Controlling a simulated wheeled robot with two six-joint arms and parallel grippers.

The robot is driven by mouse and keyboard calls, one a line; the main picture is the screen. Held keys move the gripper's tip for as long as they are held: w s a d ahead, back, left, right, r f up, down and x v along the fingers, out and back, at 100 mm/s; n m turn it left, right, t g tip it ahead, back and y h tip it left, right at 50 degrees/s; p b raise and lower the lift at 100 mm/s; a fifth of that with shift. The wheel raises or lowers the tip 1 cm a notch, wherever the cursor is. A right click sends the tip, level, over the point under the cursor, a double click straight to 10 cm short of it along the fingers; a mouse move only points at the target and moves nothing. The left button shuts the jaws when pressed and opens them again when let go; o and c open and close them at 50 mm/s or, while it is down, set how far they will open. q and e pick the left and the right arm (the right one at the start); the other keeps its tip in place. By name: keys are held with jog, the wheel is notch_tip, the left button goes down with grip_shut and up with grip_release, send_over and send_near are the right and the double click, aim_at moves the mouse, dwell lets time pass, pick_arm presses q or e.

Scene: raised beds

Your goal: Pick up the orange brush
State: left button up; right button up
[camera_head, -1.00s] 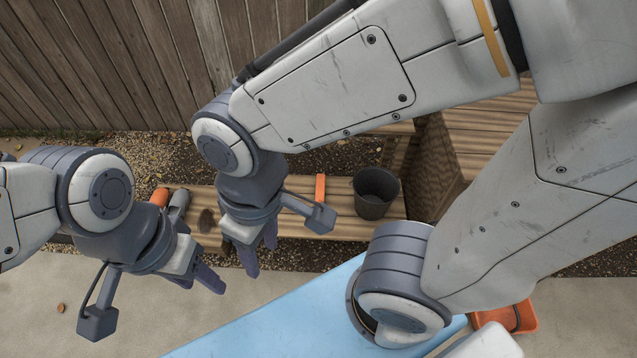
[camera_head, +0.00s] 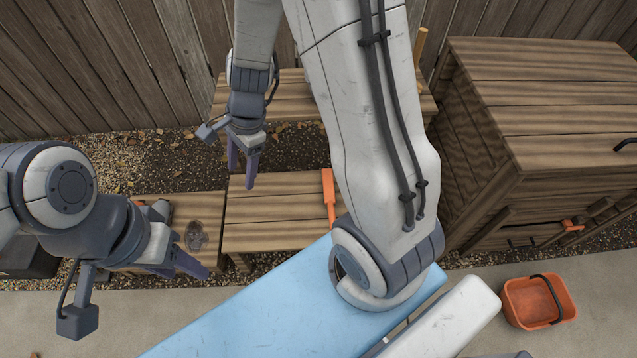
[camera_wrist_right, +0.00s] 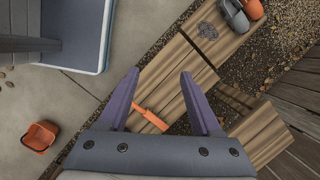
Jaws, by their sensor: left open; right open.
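The orange brush (camera_head: 329,190) lies on a low wooden plank bench (camera_head: 270,222), its narrow handle pointing toward me in the head view. My right arm covers the area just right of it. My right gripper (camera_head: 241,170) is open and empty, to the left of the brush in the head view. In the right wrist view the brush (camera_wrist_right: 150,117) shows between the open fingers (camera_wrist_right: 160,88), nearer the left one, well beyond them. My left gripper (camera_head: 185,264) is open and empty at the lower left, away from the brush.
A grey flat object (camera_head: 196,235) lies on the left bench section. Orange (camera_wrist_right: 253,8) and grey clogs (camera_wrist_right: 234,15) stand beyond it. An orange bucket (camera_head: 540,302) stands on the paving at right. A wooden cabinet (camera_head: 540,110) stands at right, with a plank fence behind.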

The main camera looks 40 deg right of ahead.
jog(key=w+d+f+m+b, duration=0.3)
jog(key=d+f+m, duration=0.4)
jog(key=f, duration=0.4)
jog(key=m+h+b, duration=0.1)
jog(key=m+b, duration=0.6)
jog(key=m, duration=1.1)
send_over(332, 211)
jog(key=shift+t, duration=0.4)
jog(key=f, duration=1.4)
jog(key=d+f, duration=0.1)
jog(key=f, duration=0.6)
jog(key=shift+w+f, duration=0.1)
jog(key=shift+f, duration=0.3)
jog(key=shift+m, duration=0.5)
jog(key=b+x, duration=0.2)
jog(key=x, duration=0.1)
jog(key=d+b+x, duration=0.1)
jog(key=x, duration=0.1)
jog(key=shift+s+f, duration=0.1)
jog(key=shift+s, duration=0.3)
jog(key=b+x, duration=0.1)
jog(key=x, duration=0.1)
jog(key=b+x, duration=0.4)
jog(key=shift+s, duration=0.35)
pick_arm(q)
notch_tip(332, 211, down, 21)
jog(key=shift+s+r, duration=0.1)
pick_arm(e)
grip_shut()
